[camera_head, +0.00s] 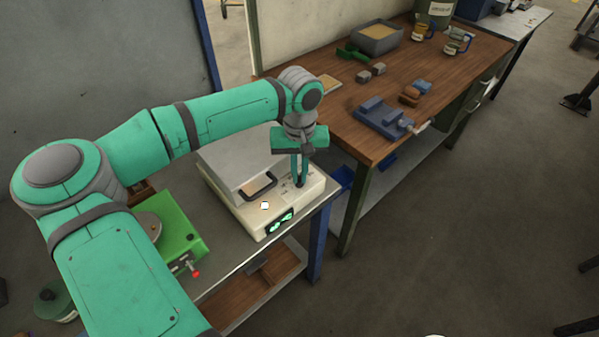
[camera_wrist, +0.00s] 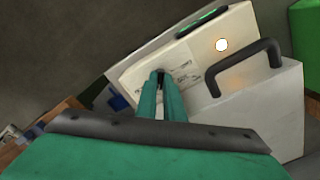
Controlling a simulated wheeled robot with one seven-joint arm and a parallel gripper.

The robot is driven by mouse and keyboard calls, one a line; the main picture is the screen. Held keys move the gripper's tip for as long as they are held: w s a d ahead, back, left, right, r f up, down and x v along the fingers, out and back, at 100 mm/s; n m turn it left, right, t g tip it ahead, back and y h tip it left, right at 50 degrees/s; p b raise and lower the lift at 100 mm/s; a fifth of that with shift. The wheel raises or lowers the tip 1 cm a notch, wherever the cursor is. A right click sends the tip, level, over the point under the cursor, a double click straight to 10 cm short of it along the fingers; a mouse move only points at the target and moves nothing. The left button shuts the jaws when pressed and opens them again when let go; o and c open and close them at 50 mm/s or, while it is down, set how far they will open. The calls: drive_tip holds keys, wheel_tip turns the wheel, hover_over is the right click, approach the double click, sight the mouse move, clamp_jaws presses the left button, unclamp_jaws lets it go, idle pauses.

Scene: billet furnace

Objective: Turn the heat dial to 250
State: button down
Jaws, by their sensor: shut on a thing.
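The billet furnace (camera_head: 228,165) is a cream box with a grey lid and a dark handle, standing on the near bench. A lit green display (camera_head: 280,222) is on its front face, and its digits are too small to read. A small round pale light or button (camera_head: 264,206) sits on the top panel. My gripper (camera_head: 299,184) points down at the right part of the panel, shut on the dark heat dial (camera_wrist: 160,74). The fingers hide most of the dial and its pointer. In the wrist view the furnace handle (camera_wrist: 243,66) is to the right of the fingers.
A green machine (camera_head: 180,228) with a red-tipped lever stands left of the furnace. A wooden workbench (camera_head: 345,110) at the right holds a blue vise (camera_head: 384,118), a grey tray (camera_head: 376,40) and mugs. The floor at the right is mostly clear.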

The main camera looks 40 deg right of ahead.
sight(300, 177)
drive_tip(key=shift+d+r, duration=0.1)
drive_tip(key=c, duration=1.9)
unclamp_jaws()
drive_tip(key=shift+o, duration=0.2)
wheel_tip(300, 177, up, 11)
